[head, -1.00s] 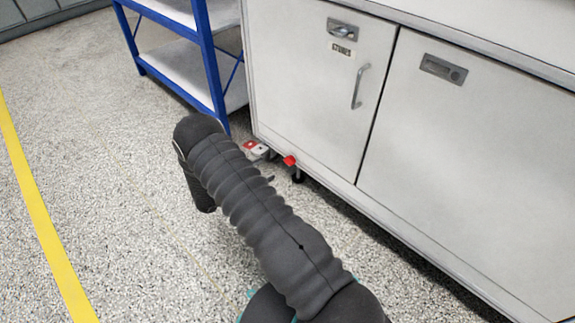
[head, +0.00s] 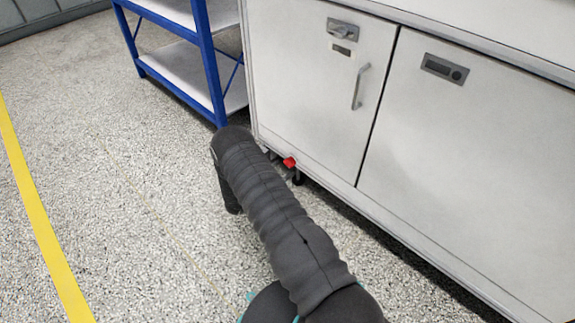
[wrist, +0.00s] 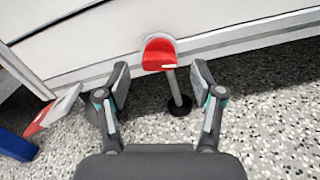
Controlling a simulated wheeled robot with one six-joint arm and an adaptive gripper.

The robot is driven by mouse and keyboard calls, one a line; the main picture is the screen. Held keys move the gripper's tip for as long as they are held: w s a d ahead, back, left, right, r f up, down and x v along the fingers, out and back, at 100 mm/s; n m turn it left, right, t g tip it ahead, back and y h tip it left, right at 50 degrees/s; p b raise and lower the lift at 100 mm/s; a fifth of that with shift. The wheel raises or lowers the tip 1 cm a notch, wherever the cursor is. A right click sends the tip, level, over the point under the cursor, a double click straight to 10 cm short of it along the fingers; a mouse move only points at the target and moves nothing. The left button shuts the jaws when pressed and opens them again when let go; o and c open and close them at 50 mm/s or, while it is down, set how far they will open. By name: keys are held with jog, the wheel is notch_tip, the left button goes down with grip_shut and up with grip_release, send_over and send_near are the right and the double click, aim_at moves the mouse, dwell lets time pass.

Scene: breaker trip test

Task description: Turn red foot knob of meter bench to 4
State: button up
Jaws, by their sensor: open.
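The red foot knob (head: 289,162) is low at the bottom edge of the white meter bench (head: 310,95), near its left end. In the wrist view the red knob (wrist: 159,54) sits ahead of and between the fingers, above a metal stem with a dark round foot. My gripper (wrist: 160,80) is open, with one finger on each side of the knob and stem; I cannot tell whether either finger touches. In the head view my arm hides the gripper. No number on the knob is readable.
A blue shelf rack (head: 207,60) stands left of the bench. A red and white piece (wrist: 55,110) lies left of my gripper in the wrist view. A yellow floor line (head: 40,220) runs at the left. The speckled floor between is clear.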

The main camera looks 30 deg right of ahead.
aim_at(287, 165)
jog(key=shift+x, duration=1.8)
jog(key=c, duration=1.1)
